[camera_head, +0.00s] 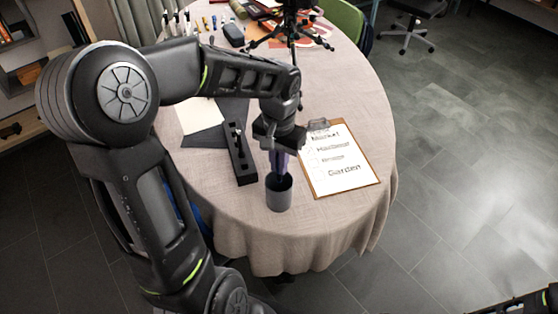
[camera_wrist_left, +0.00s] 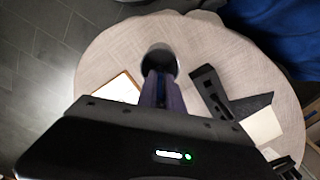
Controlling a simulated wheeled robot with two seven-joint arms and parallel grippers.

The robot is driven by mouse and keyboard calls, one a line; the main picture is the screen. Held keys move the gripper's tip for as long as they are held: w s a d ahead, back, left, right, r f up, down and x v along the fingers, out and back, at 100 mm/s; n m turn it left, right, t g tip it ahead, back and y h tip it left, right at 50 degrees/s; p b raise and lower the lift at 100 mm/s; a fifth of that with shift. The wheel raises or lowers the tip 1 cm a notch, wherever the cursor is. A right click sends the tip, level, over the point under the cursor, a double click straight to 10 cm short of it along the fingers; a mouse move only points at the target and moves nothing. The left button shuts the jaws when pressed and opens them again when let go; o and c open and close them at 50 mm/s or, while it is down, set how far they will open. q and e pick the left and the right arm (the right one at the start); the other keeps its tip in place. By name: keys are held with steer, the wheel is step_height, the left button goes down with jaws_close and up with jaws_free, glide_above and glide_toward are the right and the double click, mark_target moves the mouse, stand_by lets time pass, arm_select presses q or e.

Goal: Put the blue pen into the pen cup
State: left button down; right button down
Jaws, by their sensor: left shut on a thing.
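The dark grey pen cup (camera_head: 279,201) stands upright near the front edge of the round table. My left gripper (camera_head: 279,168) points down right over the cup, its fingertips at the cup's mouth. It is shut on the blue pen, of which only a narrow bluish strip (camera_wrist_left: 161,90) shows between the purple-tinted fingers in the left wrist view. The cup's round opening (camera_wrist_left: 159,60) lies just beyond the fingertips there. How far the pen's lower end reaches into the cup is hidden.
A clipboard (camera_head: 342,165) lies right of the cup, and a black slotted holder (camera_head: 239,158) lies to its left. A tripod (camera_head: 291,30) and several small items stand at the back. Bare tablecloth (camera_head: 350,100) lies behind the clipboard.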

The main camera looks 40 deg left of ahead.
arm_select(q)
steer(key=shift+f+b, duration=0.65)
steer(key=shift+f, duration=0.5)
steer(key=c, duration=1.4)
jaws_free()
step_height(320, 180, up, 8)
steer(key=shift+f, duration=0.1)
steer(key=shift+s, duration=0.1)
